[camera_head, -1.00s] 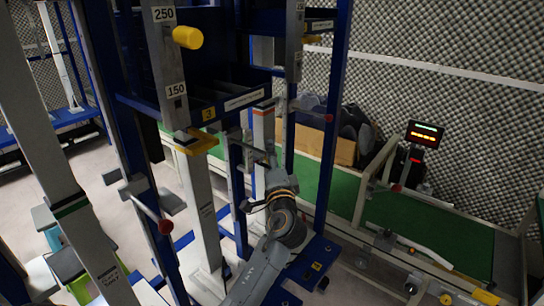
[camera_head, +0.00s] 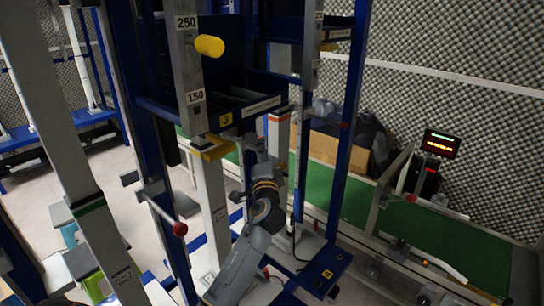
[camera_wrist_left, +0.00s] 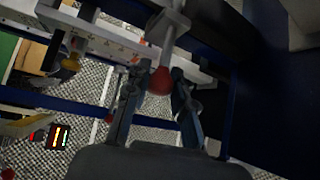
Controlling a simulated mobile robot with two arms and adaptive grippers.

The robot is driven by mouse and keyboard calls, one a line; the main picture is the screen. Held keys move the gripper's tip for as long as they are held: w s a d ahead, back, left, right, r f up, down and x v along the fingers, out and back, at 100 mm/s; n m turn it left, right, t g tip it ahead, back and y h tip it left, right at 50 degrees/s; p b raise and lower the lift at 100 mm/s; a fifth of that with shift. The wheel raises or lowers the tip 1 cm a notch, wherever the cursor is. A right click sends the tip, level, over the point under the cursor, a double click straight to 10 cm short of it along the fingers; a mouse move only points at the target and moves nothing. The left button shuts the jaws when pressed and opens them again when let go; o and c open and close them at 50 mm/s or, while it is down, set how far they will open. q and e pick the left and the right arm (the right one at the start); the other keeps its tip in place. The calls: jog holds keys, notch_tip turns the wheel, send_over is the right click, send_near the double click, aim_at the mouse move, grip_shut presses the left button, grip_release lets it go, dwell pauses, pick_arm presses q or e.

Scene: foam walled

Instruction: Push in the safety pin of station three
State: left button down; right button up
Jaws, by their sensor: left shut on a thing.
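Station three is a blue frame with a "3" label (camera_head: 226,119) on its shelf edge. A yellow bracket (camera_head: 213,149) sits lower on that post. I cannot tell for certain which part is the safety pin. In the left wrist view my left gripper (camera_wrist_left: 155,97) has its fingers on both sides of a red ball (camera_wrist_left: 160,80) at the end of a grey rod, and is shut on it. In the head view its fingertips are hard to make out beside the posts. My right gripper is not in view.
A lever with a red ball (camera_head: 180,229) juts out at the near left post. Blue uprights (camera_head: 345,130) stand close around my left arm. A green conveyor (camera_head: 440,240) and a lit display (camera_head: 440,143) are at the right.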

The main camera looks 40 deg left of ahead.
pick_arm(q)
jog(key=shift+a+r, duration=0.1)
jog(key=c, duration=1.2)
grip_release()
jog(key=shift+o, duration=0.5)
jog(key=shift+a, duration=0.15)
jog(key=shift+s+d+f, duration=0.2)
jog(key=shift+d, duration=0.05)
jog(key=v, duration=1.1)
jog(key=shift+s, duration=0.2)
jog(key=shift+d, duration=0.1)
